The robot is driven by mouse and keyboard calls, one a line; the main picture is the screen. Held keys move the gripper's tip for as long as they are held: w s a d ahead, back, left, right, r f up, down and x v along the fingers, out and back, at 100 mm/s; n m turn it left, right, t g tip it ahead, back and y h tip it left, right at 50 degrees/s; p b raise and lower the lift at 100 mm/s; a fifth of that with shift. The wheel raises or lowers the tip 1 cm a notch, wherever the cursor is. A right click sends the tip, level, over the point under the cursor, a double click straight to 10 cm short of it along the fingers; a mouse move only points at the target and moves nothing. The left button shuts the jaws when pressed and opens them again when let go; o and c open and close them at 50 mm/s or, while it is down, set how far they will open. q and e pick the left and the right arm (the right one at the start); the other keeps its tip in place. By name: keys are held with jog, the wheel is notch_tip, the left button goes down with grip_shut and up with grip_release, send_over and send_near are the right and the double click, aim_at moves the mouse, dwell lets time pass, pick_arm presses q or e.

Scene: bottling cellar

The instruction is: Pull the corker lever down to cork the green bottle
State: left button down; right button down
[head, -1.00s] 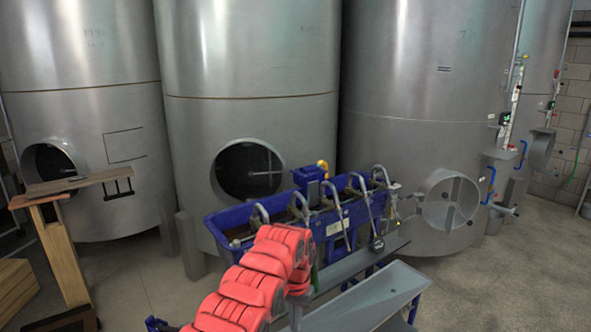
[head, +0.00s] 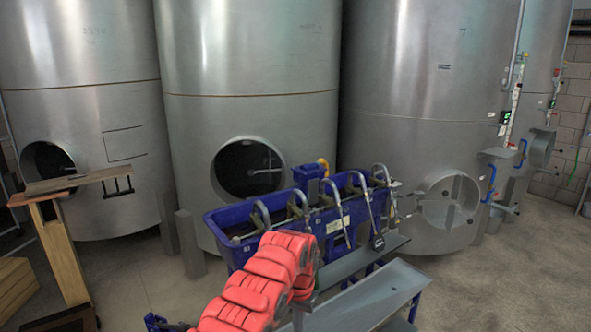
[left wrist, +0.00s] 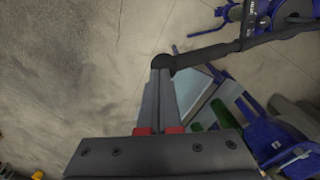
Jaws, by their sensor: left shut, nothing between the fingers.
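In the left wrist view, my left gripper (left wrist: 161,76) is shut and empty. A dark lever (left wrist: 215,52) with a round black knob (left wrist: 162,63) lies just beyond its fingertips; the knob overlaps the tips in the picture, and I cannot tell whether they touch. Part of the green bottle (left wrist: 223,114) shows to the right of the fingers, among blue and grey machine parts; the rest is hidden. In the head view, my red left arm covers the gripper, and I cannot make out the bottle or the knob there. My right gripper is not in view.
A blue bottling machine (head: 228,224) with several curved spouts stands beyond my arm. A grey sloping tray (head: 375,293) is at its near side. Large steel tanks (head: 250,60) line the back. A wooden stand (head: 62,252) is at the left. Bare floor lies at the right.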

pick_arm(q)
jog(key=shift+f, duration=0.1)
jog(key=shift+s+d+f+b, duration=0.15)
jog(key=shift+f+b, duration=0.65)
jog(key=shift+f, duration=0.5)
jog(key=shift+f, duration=0.1)
jog(key=shift+f+b, duration=1.1)
jog(key=shift+f, duration=0.1)
jog(key=shift+d+f, duration=0.1)
jog(key=shift+f, duration=0.05)
jog(key=shift+s+d+f+b, duration=0.1)
jog(key=shift+d+f+b, duration=0.15)
jog(key=shift+f+b, duration=0.35)
jog(key=shift+d+f+b, duration=0.2)
jog(key=shift+f+b, duration=0.25)
jog(key=shift+f, duration=0.15)
jog(key=shift+f, duration=0.15)
jog(key=shift+s+d+f+b, duration=0.1)
jog(key=shift+f+b, duration=0.75)
jog(key=shift+f, duration=0.45)
